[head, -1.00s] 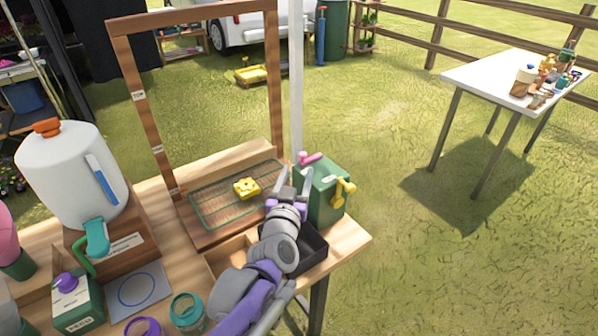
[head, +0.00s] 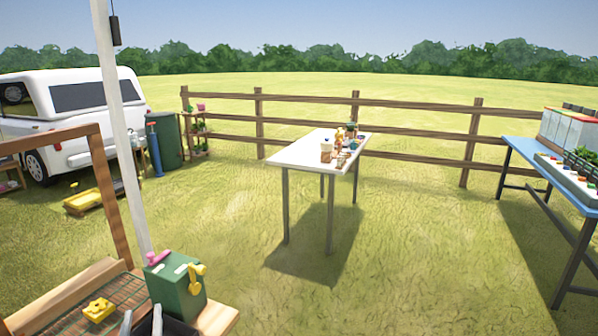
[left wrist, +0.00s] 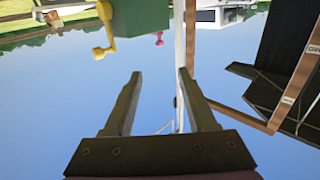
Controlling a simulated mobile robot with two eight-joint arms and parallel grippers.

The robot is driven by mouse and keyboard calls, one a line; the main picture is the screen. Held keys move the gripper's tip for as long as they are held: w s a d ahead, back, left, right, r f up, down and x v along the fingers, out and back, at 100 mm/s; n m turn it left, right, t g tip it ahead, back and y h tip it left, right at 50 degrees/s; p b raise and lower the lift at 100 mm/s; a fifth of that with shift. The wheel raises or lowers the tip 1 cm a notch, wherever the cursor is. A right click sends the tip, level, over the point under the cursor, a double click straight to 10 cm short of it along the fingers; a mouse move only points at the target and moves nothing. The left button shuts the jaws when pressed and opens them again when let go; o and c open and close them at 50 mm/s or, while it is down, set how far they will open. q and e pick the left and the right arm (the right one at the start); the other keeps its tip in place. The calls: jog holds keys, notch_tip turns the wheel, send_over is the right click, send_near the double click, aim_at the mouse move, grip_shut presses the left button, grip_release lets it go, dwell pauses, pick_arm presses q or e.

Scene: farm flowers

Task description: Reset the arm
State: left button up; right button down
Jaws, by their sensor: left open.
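My left gripper (head: 141,320) shows only by its fingertips at the bottom edge of the head view, beside the green box (head: 176,284) and to the right of the yellow block (head: 99,310). In the left wrist view the two jaws (left wrist: 160,75) stand apart with nothing between them. The green box (left wrist: 140,18) appears upside down beyond the jaws, with its yellow crank and pink knob. The rest of my left arm is out of the head view. My right gripper is in neither view.
The wooden bench (head: 75,295) with its upright frame (head: 112,205) is at lower left. A white pole (head: 122,130) stands behind it. A white table (head: 300,153) with small items is across the grass, and a blue table (head: 545,172) is at right. Open grass lies between them.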

pick_arm(q)
jog(key=s+d+f+m+g+h, duration=0.45)
jog(key=s+d+f+h, duration=0.3)
jog(key=d+f, duration=0.45)
jog(key=s+d+f+g, duration=0.1)
jog(key=s+f+g, duration=0.25)
jog(key=s, duration=0.45)
jog(key=s+d+f+g, duration=0.1)
jog(key=s+f+g, duration=0.2)
jog(key=s+f, duration=0.35)
notch_tip(320, 180, up, 16)
jog(key=p, duration=1.3)
jog(key=shift+y, duration=0.35)
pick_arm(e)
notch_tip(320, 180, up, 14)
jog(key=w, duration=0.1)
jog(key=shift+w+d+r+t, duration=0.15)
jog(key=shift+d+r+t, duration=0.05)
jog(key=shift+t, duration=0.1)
pick_arm(q)
jog(key=shift+s+d, duration=0.1)
jog(key=shift+s, duration=0.15)
jog(key=shift+w, duration=0.1)
